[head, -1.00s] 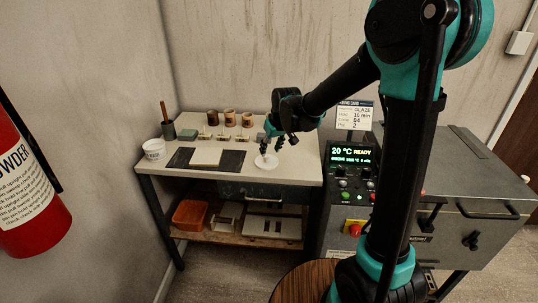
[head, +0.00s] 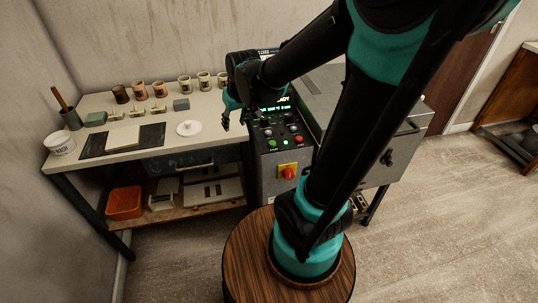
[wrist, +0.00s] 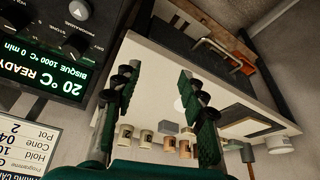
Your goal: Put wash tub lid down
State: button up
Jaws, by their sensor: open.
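The wash tub lid (head: 189,128), a white disc with a small knob, lies flat on the light bench top, right of the dark mat. My gripper (head: 234,118) is open and empty, apart from the lid, to its right near the bench's right end and the control panel. In the wrist view, my two gripper fingers (wrist: 160,92) stand wide apart with nothing between them. The lid is partly hidden behind a finger there. The white wash tub (head: 60,144) stands open-topped at the bench's left front corner.
The control panel (head: 280,132) with its lit display stands close by my gripper. Several cups (head: 158,89) line the back of the bench (head: 215,140). A dark mat (head: 95,145) bears a pale slab. Bench space around the lid is clear.

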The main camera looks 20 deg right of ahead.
jog(key=s+d+f+m, duration=0.1)
jog(key=s+d+f, duration=0.2)
jog(key=s, duration=0.3)
jog(key=s+d+f+m+h, duration=0.1)
jog(key=s+d+f+m, duration=0.1)
jog(key=s+d+f, duration=0.2)
jog(key=s+d, duration=0.2)
jog(key=s, duration=0.1)
jog(key=shift+s+d+f, duration=0.2)
jog(key=shift+d+f, duration=0.1)
